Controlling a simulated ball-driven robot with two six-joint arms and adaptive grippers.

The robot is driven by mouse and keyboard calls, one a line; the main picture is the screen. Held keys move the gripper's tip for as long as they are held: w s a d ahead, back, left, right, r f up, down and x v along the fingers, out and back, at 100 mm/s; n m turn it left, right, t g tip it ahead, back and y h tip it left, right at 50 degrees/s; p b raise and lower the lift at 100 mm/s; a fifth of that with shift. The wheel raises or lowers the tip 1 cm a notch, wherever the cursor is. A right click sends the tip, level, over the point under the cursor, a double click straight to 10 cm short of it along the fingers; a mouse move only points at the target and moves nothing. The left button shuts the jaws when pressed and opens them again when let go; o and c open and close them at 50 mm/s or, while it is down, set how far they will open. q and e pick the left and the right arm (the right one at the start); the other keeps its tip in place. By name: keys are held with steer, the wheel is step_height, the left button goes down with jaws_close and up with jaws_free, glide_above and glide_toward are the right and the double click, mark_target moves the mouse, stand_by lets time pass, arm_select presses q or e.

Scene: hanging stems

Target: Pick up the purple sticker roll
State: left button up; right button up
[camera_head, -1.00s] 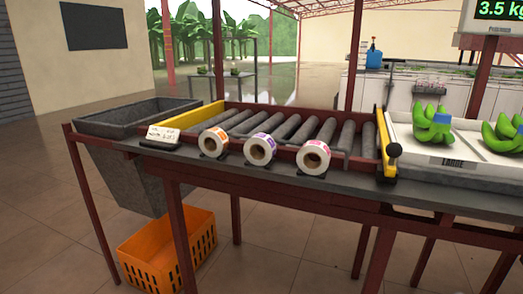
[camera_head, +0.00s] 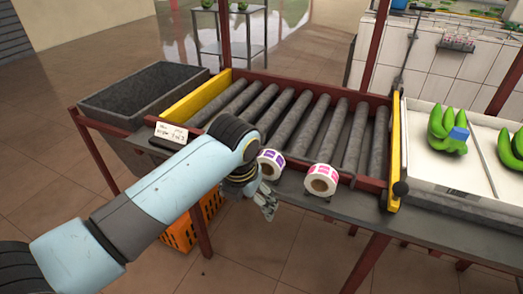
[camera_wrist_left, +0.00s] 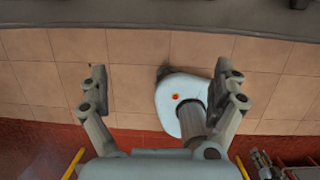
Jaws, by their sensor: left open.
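The purple sticker roll (camera_head: 271,163) stands on the grey ledge in front of the roller conveyor in the head view. It is a white roll with purple labels around a brown core. My left gripper (camera_head: 268,207) is in front of and just below it, fingers apart and empty; I cannot tell whether it touches the roll. In the left wrist view the open fingers (camera_wrist_left: 165,90) have floor tiles and part of my own body beyond them, with no roll between them. My right gripper is not in view.
A pink sticker roll (camera_head: 321,179) stands to the right of the purple one. The orange roll is hidden behind my left arm. A label card (camera_head: 171,133) sits at the left, and a white tray (camera_head: 473,188) with green bananas (camera_head: 447,131) is at the right.

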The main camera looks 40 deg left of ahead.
arm_select(q)
steer(key=t+p, duration=0.2)
steer(key=p, duration=0.2)
glide_toward(268, 156)
step_height(268, 156, down, 2)
steer(key=w, duration=0.1)
steer(key=x, duration=0.5)
steer(key=shift+a+f, duration=0.1)
steer(key=shift+a, duration=0.05)
steer(key=shift+w+f, duration=0.25)
steer(key=shift+f, duration=0.25)
steer(key=x, duration=0.4)
steer(key=shift+f, duration=0.3)
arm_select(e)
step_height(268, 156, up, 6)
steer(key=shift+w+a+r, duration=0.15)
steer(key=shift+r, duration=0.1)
arm_select(q)
steer(key=c, duration=1.4)
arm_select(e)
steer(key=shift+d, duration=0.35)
arm_select(q)
steer(key=shift+r, duration=0.15)
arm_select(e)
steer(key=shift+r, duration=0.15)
